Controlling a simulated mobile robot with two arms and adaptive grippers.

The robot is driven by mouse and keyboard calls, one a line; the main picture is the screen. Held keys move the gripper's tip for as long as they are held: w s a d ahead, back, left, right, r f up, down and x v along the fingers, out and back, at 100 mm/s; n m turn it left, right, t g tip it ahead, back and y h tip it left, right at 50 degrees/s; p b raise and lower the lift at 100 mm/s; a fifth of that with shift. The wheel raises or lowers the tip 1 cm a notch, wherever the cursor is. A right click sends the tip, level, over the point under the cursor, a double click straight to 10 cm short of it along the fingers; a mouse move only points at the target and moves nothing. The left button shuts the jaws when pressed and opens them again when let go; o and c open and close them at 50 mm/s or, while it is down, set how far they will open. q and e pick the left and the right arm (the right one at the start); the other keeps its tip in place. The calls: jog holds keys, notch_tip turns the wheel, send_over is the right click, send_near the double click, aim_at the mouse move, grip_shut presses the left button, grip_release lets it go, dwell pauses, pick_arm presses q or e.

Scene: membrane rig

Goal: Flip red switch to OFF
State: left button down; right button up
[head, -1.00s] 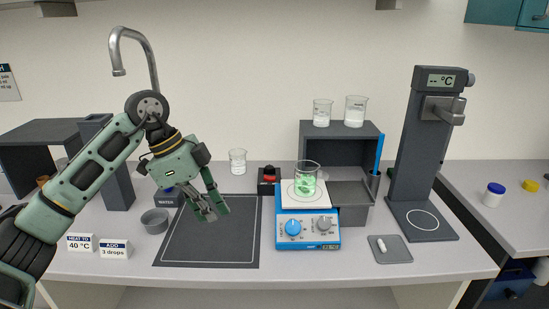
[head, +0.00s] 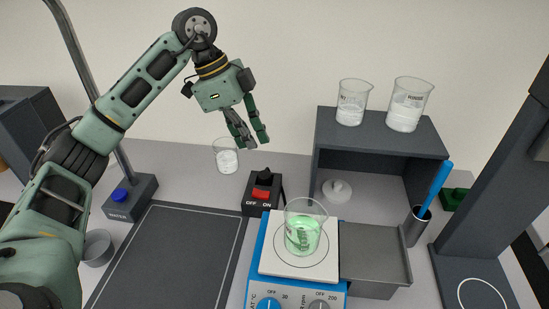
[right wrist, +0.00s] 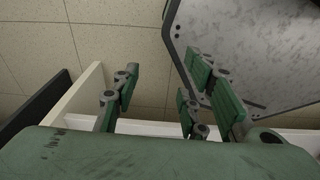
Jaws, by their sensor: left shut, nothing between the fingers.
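The red switch (head: 261,193) is a red rocker on a black box marked OFF at its left and ON at its right. It stands on the bench just behind the hotplate. I cannot tell for sure which side is pressed. My left gripper (head: 254,143) is shut and empty. In the head view it appears above the switch box, fingers pointing down, apart from it. My right gripper (right wrist: 160,95) shows only in the right wrist view; its fingers are spread with nothing between them, and no switch is in that view.
A blue hotplate (head: 256,258) holds a beaker of green liquid (head: 303,235) close in front of the switch. An empty-looking dark mat (head: 170,260) lies to the left. A glass beaker (head: 226,160) stands behind left, and a dark shelf (head: 380,139) with two beakers stands right.

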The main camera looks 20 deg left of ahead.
pick_arm(q)
jog(key=p, duration=0.2)
send_over(269, 194)
jog(key=f, duration=0.8)
jog(key=shift+s+a+f, duration=0.2)
jog(key=shift+f, duration=0.05)
jog(key=f, duration=0.1)
jog(key=a+f+p, duration=0.1)
jog(key=f, duration=0.1)
jog(key=shift+a+f, duration=0.1)
jog(key=shift+f, duration=0.05)
jog(key=shift+s+a+f, duration=0.15)
jog(key=shift+a+f, duration=0.05)
jog(key=shift+f, duration=0.2)
pick_arm(e)
jog(key=r, duration=0.1)
jog(key=s+r, duration=0.1)
jog(key=r, duration=0.1)
jog(key=shift+s+a+r, duration=0.2)
jog(key=shift+s, duration=0.05)
pick_arm(q)
jog(key=shift+f, duration=0.1)
pick_arm(e)
jog(key=shift+d, duration=0.1)
